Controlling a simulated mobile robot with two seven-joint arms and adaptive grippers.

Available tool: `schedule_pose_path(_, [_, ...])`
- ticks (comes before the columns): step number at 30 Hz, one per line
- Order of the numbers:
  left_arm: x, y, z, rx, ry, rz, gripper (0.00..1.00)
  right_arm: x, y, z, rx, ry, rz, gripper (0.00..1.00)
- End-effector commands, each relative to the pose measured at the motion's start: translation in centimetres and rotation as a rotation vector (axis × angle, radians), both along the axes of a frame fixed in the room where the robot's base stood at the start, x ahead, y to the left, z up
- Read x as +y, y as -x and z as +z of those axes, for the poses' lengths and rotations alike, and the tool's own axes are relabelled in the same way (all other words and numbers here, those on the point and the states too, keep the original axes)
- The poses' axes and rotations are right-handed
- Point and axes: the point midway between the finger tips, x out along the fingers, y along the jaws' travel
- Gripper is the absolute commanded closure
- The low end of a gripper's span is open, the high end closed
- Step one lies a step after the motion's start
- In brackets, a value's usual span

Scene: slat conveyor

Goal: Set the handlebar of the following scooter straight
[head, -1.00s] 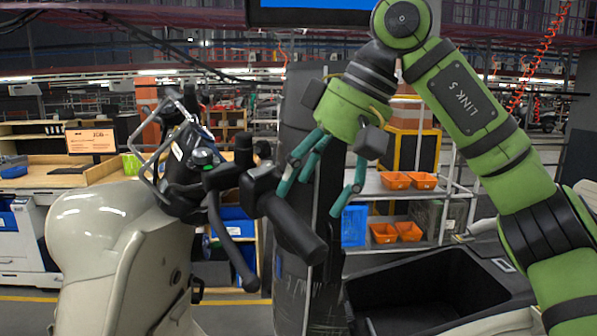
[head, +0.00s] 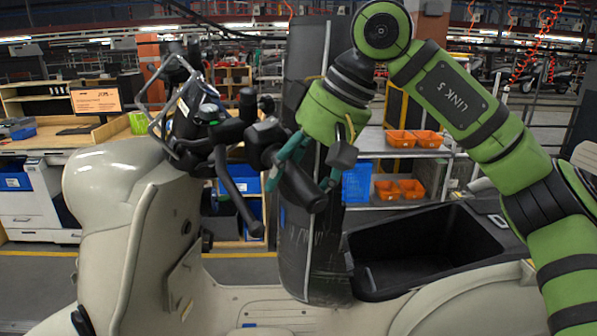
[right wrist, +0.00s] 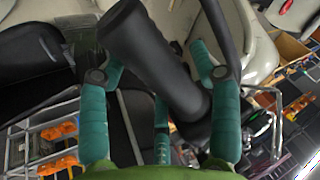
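The cream scooter (head: 125,205) stands at the left in the head view. Its black handlebar (head: 222,132) carries levers and a wire-like front frame, and looks turned to one side. The near black grip (head: 302,188) points right and toward me. My right gripper (head: 310,172), with teal fingers, is over this grip, fingers on either side of it. In the right wrist view the grip (right wrist: 150,60) runs between the spread fingers of the gripper (right wrist: 160,85); these look open, and contact is unclear. My left gripper is not in view.
The scooter's open black storage bin (head: 425,250) lies below my right arm. A dark column (head: 312,90) stands behind the grip. Shelves with orange bins (head: 400,138) and a wooden workbench (head: 60,138) are farther back.

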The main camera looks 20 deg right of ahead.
Motion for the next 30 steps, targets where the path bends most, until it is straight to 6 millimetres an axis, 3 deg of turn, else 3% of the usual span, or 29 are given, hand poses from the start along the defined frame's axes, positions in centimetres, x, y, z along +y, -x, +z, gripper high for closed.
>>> schedule_pose_path(1, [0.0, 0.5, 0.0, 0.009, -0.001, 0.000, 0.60, 0.0, 0.0, 0.0, 0.000, 0.000, 0.000, 0.70])
schedule_pose_path(2, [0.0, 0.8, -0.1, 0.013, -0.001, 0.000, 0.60, 0.0, 0.0, 0.0, 0.000, 0.000, 0.000, 0.82])
schedule_pose_path(3, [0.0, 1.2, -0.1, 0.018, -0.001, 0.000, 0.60, 0.0, 0.0, 0.0, 0.000, 0.000, 0.000, 0.88])
schedule_pose_path(6, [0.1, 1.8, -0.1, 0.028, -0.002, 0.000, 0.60, 0.0, 0.0, 0.0, 0.000, 0.000, 0.000, 0.88])
schedule_pose_path(7, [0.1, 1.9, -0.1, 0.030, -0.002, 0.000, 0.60, 0.0, 0.0, 0.0, 0.000, 0.000, 0.000, 0.60])
schedule_pose_path(9, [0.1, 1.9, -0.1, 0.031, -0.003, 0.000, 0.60, 0.0, 0.0, 0.0, 0.001, 0.000, 0.000, 0.88])
schedule_pose_path(10, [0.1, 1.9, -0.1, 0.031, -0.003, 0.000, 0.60, 0.0, 0.0, 0.0, 0.001, 0.000, 0.000, 0.90])
schedule_pose_path(30, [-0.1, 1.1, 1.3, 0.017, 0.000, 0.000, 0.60, 3.1, 1.1, 1.6, 0.050, -0.022, -0.102, 0.90])
